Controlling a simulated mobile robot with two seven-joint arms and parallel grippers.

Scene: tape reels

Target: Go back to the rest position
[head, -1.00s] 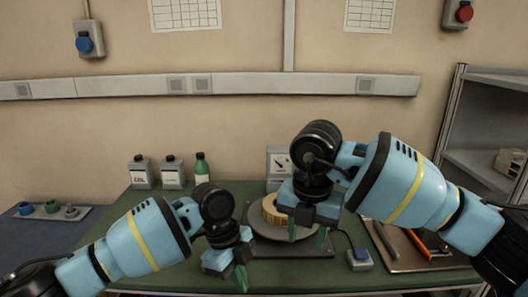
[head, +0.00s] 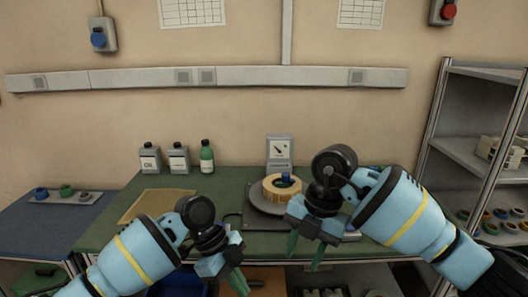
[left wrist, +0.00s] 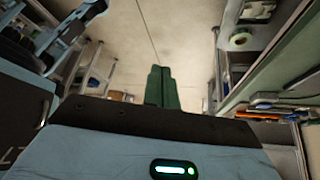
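My right gripper (head: 305,250) shows in front of the bench with its two green fingers apart and nothing between them. My left gripper (head: 238,282) hangs lower and further left, before the bench's front. In the left wrist view its two green fingers (left wrist: 161,88) lie side by side, with nothing seen between them. A yellow-tan tape reel (head: 271,188) lies on the round grey plate (head: 262,205) at the back of the bench. A small blue-topped part stands up in the reel's middle. My right gripper partly hides the plate.
The green bench (head: 225,180) carries a tan mat (head: 150,203), grey containers, a green bottle (head: 206,156) and a dial box (head: 279,150). A blue side table (head: 35,225) is at left. A metal shelf (head: 455,150) with several reels stands at right. Bins show below the bench.

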